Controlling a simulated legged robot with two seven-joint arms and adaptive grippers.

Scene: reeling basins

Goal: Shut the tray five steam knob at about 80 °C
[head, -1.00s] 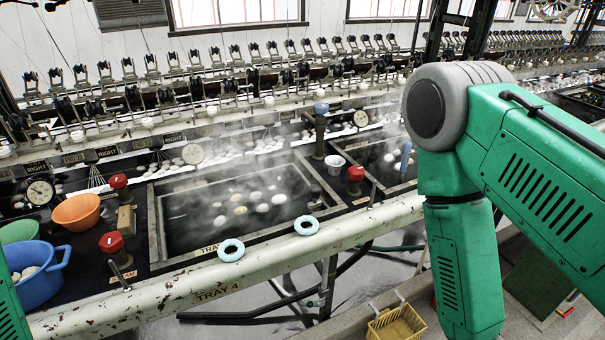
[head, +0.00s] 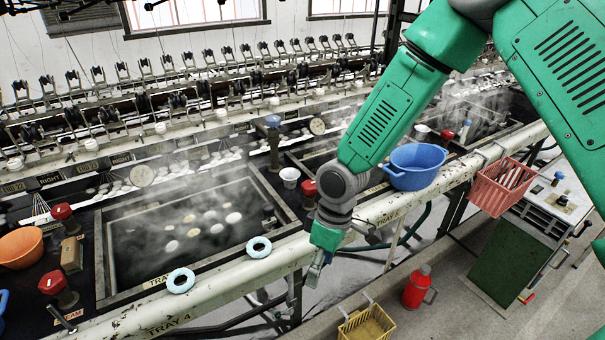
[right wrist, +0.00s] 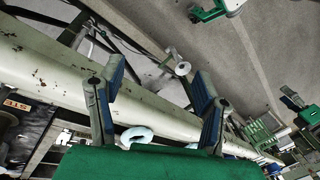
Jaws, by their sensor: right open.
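A dial gauge (head: 318,126) stands behind tray five, too small to read. My right gripper (head: 318,272) hangs in front of the pale rail, below and apart from the knob. In the right wrist view its two fingers (right wrist: 160,78) are spread and empty, over the rail and floor. A yellow label with the letters "STE" (right wrist: 15,103) shows at the left there; the knob is not clear. My left gripper is out of view.
Steaming tray four (head: 105,262) has more red knobs (head: 52,285) at its left. A white cup (head: 290,177) is near the knob. A blue basin (head: 416,166) and red basket (head: 500,186) are right.

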